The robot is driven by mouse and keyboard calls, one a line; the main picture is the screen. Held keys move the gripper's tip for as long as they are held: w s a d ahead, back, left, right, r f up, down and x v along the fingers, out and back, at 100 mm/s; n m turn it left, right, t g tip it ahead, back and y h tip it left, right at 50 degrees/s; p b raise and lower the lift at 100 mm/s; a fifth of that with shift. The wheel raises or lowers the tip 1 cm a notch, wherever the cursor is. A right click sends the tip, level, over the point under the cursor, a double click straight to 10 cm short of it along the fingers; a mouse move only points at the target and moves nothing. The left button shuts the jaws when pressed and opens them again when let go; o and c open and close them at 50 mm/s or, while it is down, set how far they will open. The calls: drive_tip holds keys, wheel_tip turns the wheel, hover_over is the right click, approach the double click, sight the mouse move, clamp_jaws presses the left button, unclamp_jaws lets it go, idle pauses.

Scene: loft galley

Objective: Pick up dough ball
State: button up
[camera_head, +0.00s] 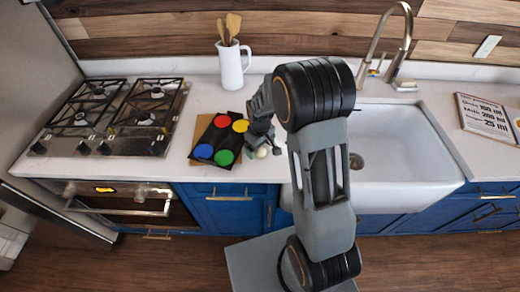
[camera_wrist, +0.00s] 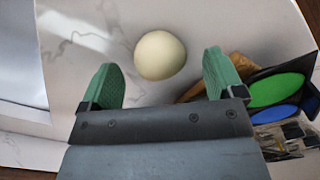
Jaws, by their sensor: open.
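The dough ball (camera_wrist: 160,55) is a pale cream ball on the white marbled counter. In the wrist view it lies between and slightly beyond the two green fingertips of my gripper (camera_wrist: 163,80). The fingers are spread apart, with a gap on each side of the ball, and hold nothing. In the head view the ball (camera_head: 262,153) shows small and partly hidden just below my gripper (camera_head: 252,150), near the counter's front edge.
A black tray (camera_head: 211,132) with red, yellow, blue and green discs lies on a board just left of my gripper. A stove (camera_head: 113,117) is farther left. A white jug (camera_head: 231,66) with wooden utensils stands behind. A white sink (camera_head: 400,172) lies to the right.

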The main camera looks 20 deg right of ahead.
drive_tip(key=shift+f, duration=0.7)
drive_tip(key=c, duration=1)
drive_tip(key=shift+r, duration=0.15)
